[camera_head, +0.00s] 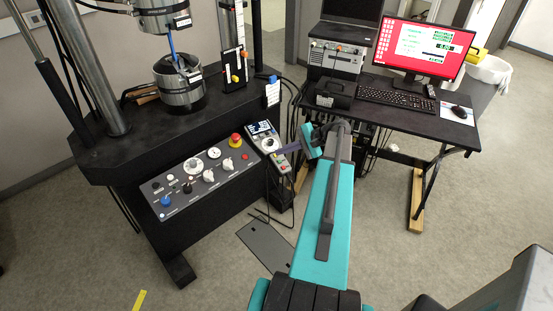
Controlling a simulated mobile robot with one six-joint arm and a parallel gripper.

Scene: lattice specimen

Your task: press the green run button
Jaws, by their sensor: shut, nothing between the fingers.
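A small control box (268,136) with a screen, a knob and coloured buttons stands at the right end of the testing machine's base. A tiny green spot, which looks like the green run button (284,168), shows low on its sloping face, close to a red one. The view is small and the fingertips are dark.
The machine's front panel (202,176) has knobs, a blue button and a red emergency stop (235,140). A black desk (400,115) with a red-screened monitor (418,48) and keyboard (397,97) stands at the right. A dark plate (265,246) lies on the floor.

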